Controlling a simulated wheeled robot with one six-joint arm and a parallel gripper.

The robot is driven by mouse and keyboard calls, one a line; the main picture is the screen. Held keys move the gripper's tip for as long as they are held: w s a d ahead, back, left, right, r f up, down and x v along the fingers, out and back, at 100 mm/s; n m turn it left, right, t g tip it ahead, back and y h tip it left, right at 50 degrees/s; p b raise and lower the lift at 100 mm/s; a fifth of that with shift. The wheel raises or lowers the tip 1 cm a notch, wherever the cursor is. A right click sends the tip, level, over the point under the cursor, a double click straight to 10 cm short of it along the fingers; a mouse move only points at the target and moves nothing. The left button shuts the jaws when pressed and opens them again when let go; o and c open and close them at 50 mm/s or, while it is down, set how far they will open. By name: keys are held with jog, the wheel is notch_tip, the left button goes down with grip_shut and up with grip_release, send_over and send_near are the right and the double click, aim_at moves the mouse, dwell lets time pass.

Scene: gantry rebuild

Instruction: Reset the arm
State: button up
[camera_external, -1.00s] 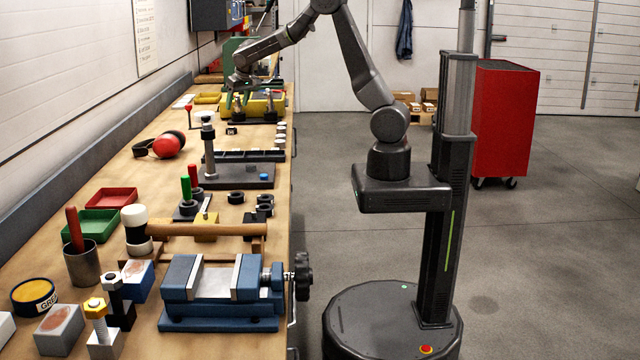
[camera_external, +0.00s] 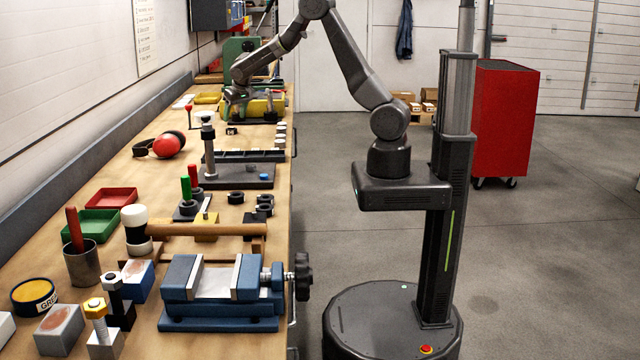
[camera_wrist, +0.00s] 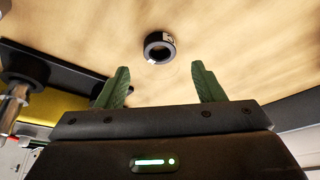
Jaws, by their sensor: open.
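My arm reaches from its column over the workbench (camera_external: 140,262). My gripper (camera_external: 236,112) hangs over the far part of the bench, in front of the yellow bin. In the wrist view my gripper (camera_wrist: 158,85) shows two green fingers spread wide, with nothing between them. A black ring (camera_wrist: 159,47) lies on the wooden bench top beyond the fingertips, apart from them.
A post on a dark base (camera_external: 240,176) stands nearer on the bench. Red ear defenders (camera_external: 166,147) lie to its left. A blue vise (camera_external: 225,290) is at the front. A red cabinet (camera_external: 503,125) stands on the right; the floor between is clear.

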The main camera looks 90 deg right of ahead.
jog(key=x, duration=0.6)
jog(key=shift+r, duration=1.35)
jog(key=shift+f, duration=0.1)
